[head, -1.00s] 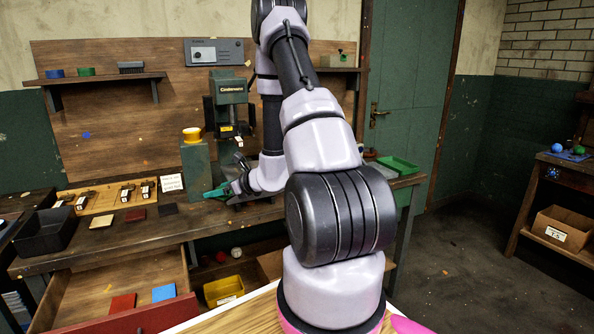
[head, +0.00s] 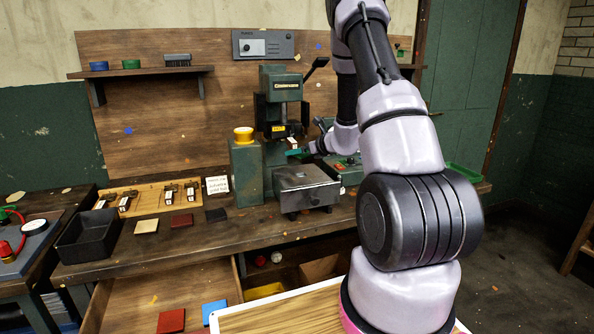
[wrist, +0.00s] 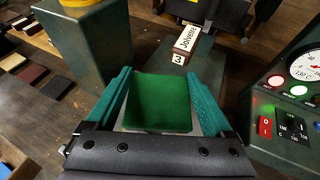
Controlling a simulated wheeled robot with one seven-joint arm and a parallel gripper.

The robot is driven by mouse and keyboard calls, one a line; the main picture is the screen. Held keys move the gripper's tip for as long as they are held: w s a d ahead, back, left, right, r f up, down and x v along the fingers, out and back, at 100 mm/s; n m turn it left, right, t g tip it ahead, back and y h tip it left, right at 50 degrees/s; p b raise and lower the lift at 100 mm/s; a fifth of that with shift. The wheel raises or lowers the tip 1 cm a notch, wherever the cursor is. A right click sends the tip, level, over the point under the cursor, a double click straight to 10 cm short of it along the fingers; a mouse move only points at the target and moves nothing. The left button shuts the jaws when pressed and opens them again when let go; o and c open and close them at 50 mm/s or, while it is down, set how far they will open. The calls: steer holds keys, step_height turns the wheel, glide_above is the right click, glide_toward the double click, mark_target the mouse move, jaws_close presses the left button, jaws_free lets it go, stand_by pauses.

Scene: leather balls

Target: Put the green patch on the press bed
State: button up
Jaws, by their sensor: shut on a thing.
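The green patch (wrist: 160,102) is a flat square between my gripper's two teal fingers in the wrist view. My gripper (wrist: 160,74) is shut on it. In the head view my gripper (head: 296,153) is just right of and below the press head, and I cannot make out the patch there. The press (head: 278,100) is a dark green machine at the back of the bench. In the wrist view a grey-green surface (wrist: 207,70) lies beyond the patch, with a white label on a block marked 3 (wrist: 184,50). I cannot tell whether the patch touches that surface.
A grey metal block (head: 305,188) is in front. A control box with a gauge (wrist: 300,90) is close on the right. Several flat swatches (head: 182,222) lie on the bench at left.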

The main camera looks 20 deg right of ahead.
steer(key=shift+a+f, duration=0.1)
steer(key=shift+f, duration=3.25)
steer(key=shift+f, duration=0.15)
steer(key=o, duration=1.1)
